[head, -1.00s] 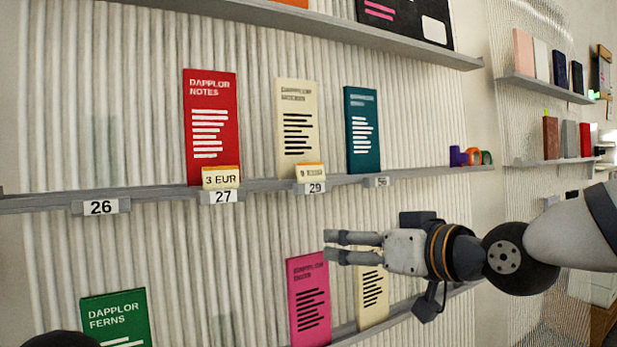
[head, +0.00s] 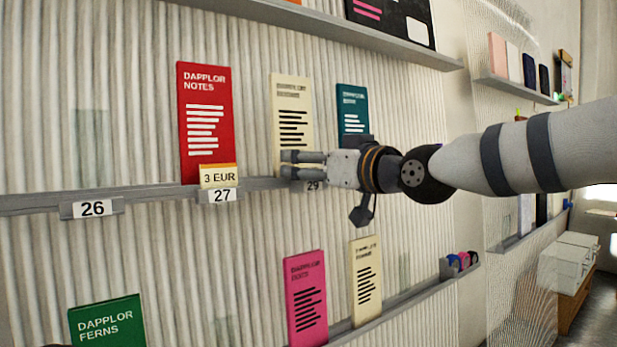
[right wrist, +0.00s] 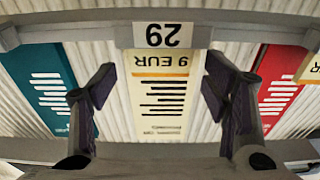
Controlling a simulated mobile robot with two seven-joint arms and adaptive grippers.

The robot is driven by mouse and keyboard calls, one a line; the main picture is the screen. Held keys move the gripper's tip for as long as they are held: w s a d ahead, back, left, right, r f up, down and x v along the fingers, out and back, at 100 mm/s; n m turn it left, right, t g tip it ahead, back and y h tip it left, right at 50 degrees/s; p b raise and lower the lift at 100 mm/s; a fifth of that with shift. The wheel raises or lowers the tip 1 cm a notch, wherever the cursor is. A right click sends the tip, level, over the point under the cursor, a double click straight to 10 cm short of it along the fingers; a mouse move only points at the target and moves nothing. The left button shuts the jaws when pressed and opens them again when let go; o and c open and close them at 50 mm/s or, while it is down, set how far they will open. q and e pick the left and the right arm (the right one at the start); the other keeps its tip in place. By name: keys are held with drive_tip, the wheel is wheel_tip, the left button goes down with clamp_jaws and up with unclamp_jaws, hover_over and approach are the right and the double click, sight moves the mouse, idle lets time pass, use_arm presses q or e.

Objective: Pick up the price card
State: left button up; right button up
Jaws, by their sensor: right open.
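A cream price card reading 9 EUR (right wrist: 165,64) stands at the shelf edge by the 29 label (right wrist: 169,35), in front of a cream booklet. In the head view my right gripper covers this card. A second price card, reading 3 EUR (head: 218,177), stands above the 27 label in front of a red booklet (head: 205,115). My right gripper (head: 287,164) is open and empty at shelf height, in front of the cream booklet (head: 291,105). In the right wrist view the open fingers (right wrist: 158,90) are on either side of that booklet, with the 9 EUR card ahead between them. My left gripper is not seen.
The grey shelf edge (head: 150,198) runs along the ribbed wall. A lower shelf holds a pink booklet (head: 305,300) and another cream one. A green booklet (head: 108,322) is at lower left.

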drive_tip(key=shift+w+a+f, duration=0.2)
drive_tip(key=shift+w+a, duration=0.05)
drive_tip(key=shift+w, duration=0.1)
drive_tip(key=shift+s+r, duration=0.15)
drive_tip(key=shift+r, duration=0.1)
drive_tip(key=c, duration=0.9)
drive_tip(key=shift+o, duration=0.2)
